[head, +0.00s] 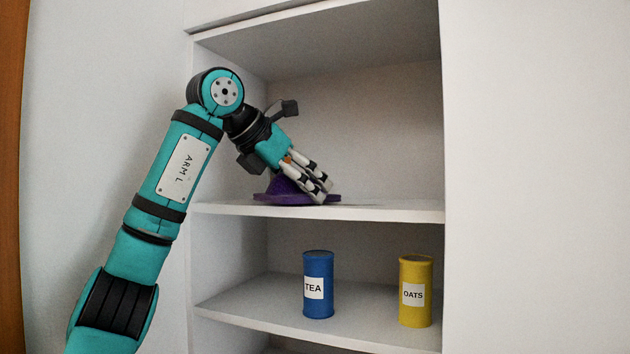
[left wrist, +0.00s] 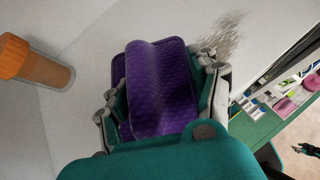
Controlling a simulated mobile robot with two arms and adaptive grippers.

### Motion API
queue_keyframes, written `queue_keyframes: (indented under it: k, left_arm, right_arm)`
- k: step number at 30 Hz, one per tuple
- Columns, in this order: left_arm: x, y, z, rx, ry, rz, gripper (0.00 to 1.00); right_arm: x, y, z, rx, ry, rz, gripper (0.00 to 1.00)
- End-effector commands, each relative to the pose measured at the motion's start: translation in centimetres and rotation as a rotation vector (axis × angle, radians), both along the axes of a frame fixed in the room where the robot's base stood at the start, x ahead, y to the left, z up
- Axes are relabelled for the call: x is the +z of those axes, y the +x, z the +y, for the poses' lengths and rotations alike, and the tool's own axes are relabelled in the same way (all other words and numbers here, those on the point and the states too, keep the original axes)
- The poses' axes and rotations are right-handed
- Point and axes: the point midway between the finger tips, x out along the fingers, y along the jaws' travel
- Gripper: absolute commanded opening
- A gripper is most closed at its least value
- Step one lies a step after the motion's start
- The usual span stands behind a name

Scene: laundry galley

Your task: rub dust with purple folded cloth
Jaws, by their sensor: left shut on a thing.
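The purple folded cloth (head: 272,197) is on the upper white shelf board, with its folded ridge raised between the fingers of my left gripper (head: 311,184). In the left wrist view the same cloth (left wrist: 160,90) fills the space between the fingers of the left gripper (left wrist: 163,92), which is shut on it. Its flat part appears to touch the shelf. A grey-brown speckled dust patch (left wrist: 230,35) lies on the white board just beyond the right-hand finger, beside the cloth.
An orange-lidded brown cylinder (left wrist: 35,62) stands left of the cloth in the left wrist view. On the lower shelf stand a blue TEA tin (head: 318,285) and a yellow OATS tin (head: 415,290). The upper board (head: 400,210) is clear to the right.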

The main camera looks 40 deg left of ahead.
Motion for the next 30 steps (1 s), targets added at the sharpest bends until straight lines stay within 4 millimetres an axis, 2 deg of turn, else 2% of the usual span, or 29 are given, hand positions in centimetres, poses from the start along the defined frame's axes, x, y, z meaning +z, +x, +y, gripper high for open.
queue_keyframes:
  k: [4, 14, 30]
  left_arm:
    - [-0.2, -0.3, 1.1, 0.004, 0.000, 0.006, 0.30]
    - [0.0, -0.3, 1.2, 0.003, 0.000, 0.005, 0.30]
    - [5.4, -0.3, 1.0, 0.002, -0.003, -0.001, 0.30]
  right_arm:
    - [0.2, 0.0, 0.0, 0.000, 0.000, 0.000, 0.40]
    - [0.2, 0.0, 0.0, 0.000, 0.000, 0.000, 0.40]
    - [0.2, 0.0, 0.0, 0.000, 0.000, 0.000, 0.40]
